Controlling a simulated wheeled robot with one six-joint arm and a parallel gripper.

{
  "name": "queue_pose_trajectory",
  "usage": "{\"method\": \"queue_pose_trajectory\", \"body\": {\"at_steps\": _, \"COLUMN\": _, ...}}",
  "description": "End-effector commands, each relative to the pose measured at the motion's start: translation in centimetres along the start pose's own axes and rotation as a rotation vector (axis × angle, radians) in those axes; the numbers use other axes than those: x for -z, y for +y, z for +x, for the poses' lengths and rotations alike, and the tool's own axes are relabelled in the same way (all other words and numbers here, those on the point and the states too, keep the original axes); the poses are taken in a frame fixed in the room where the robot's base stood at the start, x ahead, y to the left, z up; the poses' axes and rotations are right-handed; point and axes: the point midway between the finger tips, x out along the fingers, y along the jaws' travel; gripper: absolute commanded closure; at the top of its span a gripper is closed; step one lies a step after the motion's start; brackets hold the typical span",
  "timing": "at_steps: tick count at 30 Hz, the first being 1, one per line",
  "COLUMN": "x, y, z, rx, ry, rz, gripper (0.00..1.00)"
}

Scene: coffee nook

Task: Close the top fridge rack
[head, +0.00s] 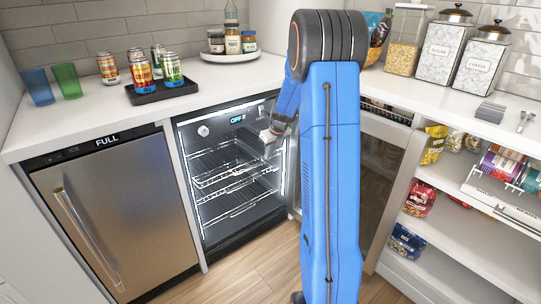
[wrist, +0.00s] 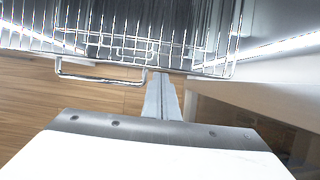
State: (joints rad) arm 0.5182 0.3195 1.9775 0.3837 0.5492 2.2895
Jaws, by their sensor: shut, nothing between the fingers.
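The fridge (head: 207,236) is open, with a lit interior and wire racks inside. The top rack (head: 222,172) is a chrome wire shelf; how far it stands out is hard to judge in the head view. My gripper (head: 268,136) is at the right side of the fridge opening, partly hidden by my blue arm. In the wrist view, my shut, empty fingers (wrist: 162,98) point at the front edge of a wire rack (wrist: 190,60), beside its wire handle loop (wrist: 100,78). I cannot tell whether they touch it.
A dark glass door panel (head: 380,165) with a pale frame stands right of my arm. A steel ice maker (head: 112,215) is left of the fridge. The counter above holds a black tray (head: 153,95) of cans. Open shelves (head: 450,235) with snacks are at right. Wood floor lies in front.

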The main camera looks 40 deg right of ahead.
Motion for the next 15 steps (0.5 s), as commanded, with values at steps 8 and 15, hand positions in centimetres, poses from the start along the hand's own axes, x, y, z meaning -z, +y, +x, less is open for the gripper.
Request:
{"method": "queue_pose_trajectory", "body": {"at_steps": 8, "x": -0.3, "y": 0.0, "z": 0.1, "rx": 0.000, "ry": 0.000, "rz": 0.000, "gripper": 1.00}}
{"method": "queue_pose_trajectory", "body": {"at_steps": 15, "x": -3.6, "y": 0.0, "z": 1.4, "rx": 0.000, "ry": 0.000, "rz": -0.002, "gripper": 1.00}}
